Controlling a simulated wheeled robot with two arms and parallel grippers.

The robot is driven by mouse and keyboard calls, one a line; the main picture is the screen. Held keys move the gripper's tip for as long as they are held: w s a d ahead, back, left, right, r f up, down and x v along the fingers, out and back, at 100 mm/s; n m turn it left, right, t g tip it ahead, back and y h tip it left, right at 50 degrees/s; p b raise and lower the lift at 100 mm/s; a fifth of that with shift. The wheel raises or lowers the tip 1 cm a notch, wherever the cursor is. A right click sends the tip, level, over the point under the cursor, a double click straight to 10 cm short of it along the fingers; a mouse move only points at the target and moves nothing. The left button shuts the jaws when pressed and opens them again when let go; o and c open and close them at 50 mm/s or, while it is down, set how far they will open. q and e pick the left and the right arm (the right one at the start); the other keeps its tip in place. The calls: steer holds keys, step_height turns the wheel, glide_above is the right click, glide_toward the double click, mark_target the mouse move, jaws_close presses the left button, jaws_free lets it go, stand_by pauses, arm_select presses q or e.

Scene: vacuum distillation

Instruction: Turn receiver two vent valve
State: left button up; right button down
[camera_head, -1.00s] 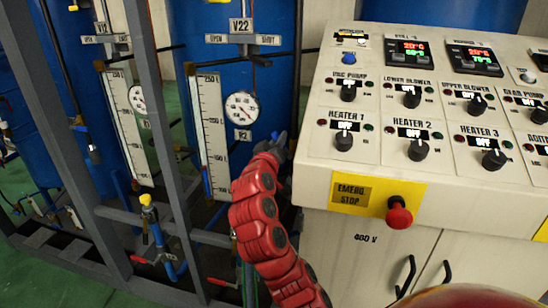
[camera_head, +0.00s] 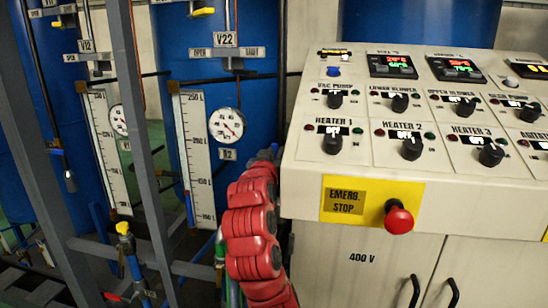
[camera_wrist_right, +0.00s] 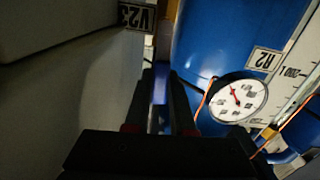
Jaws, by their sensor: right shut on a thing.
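My right arm is the red one in the head view, reaching up along the console's left side. My right gripper (camera_head: 268,152) is mostly hidden there beyond the red links. In the right wrist view the dark fingers of the right gripper (camera_wrist_right: 160,108) are close together, shut on a narrow bluish valve handle (camera_wrist_right: 159,90). A label reading V23 (camera_wrist_right: 135,15) shows above it, upside down. The blue receiver tank R2 (camera_head: 182,82) stands to the left of the gripper, with its round gauge (camera_head: 226,125). The handle's exact angle is hard to tell. My left gripper is not in view.
The console (camera_head: 310,190) with heater knobs and a red emergency stop button (camera_head: 398,217) stands close to the right of the arm. Grey frame posts (camera_head: 145,150) and a level scale (camera_head: 194,155) are to the left. V22 (camera_head: 224,39) is above.

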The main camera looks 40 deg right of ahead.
steer(key=shift+f, duration=0.15)
steer(key=c, duration=0.8)
jaws_free()
steer(key=shift+o, duration=0.2)
steer(key=b+v, duration=0.3)
steer(key=v, duration=1.4)
steer(key=shift+a+b, duration=0.2)
steer(key=shift+b, duration=0.15)
